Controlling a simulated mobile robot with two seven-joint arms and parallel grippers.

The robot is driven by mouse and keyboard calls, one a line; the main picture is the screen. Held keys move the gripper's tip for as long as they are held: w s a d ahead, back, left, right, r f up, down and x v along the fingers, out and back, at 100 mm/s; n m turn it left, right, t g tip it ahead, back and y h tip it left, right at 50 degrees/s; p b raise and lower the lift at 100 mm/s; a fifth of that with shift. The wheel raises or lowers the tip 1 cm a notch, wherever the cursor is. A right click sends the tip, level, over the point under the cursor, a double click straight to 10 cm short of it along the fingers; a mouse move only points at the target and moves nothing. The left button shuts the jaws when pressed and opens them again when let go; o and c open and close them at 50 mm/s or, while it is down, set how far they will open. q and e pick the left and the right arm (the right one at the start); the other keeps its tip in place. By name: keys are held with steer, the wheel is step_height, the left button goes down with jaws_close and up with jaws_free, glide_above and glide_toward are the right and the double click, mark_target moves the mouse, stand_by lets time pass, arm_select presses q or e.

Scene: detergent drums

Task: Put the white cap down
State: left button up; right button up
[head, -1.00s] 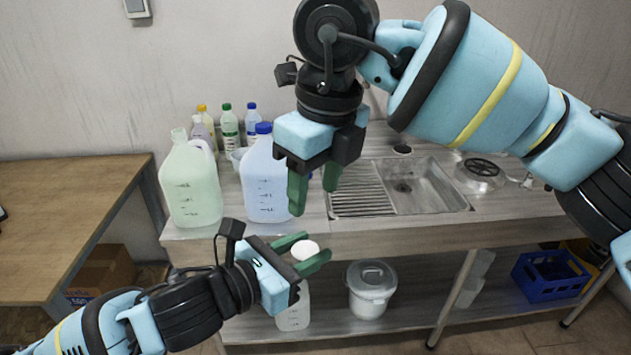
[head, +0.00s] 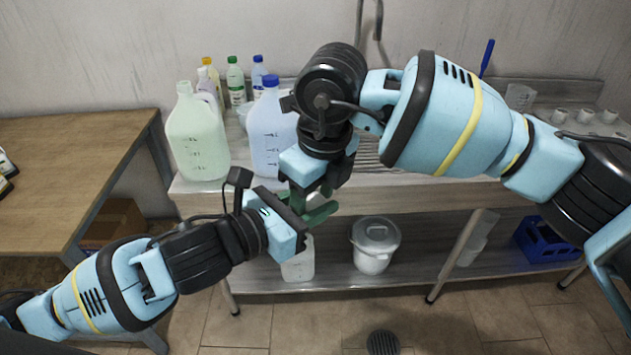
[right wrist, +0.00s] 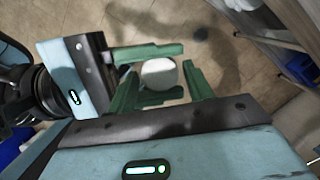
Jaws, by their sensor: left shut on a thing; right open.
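The white cap (right wrist: 160,74) shows in the right wrist view. My left gripper (right wrist: 180,70) is shut on it, with one green finger on either side. My right gripper (head: 311,194) is open and points down right at the left gripper's fingers. In the right wrist view, my right gripper's fingers (right wrist: 158,70) stand on both sides of the cap; I cannot tell whether they touch it.
The counter (head: 420,190) holds a pale green jug (head: 197,138), a blue-capped jug (head: 272,135) and several small bottles at the left. A white jug (head: 298,265), a lidded bucket (head: 375,246) and a blue crate (head: 548,240) stand on the lower shelf. A wooden table (head: 75,150) is at left.

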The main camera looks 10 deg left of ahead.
steer(key=c, duration=0.7)
arm_select(q)
steer(key=o, duration=1)
steer(key=shift+f, duration=0.1)
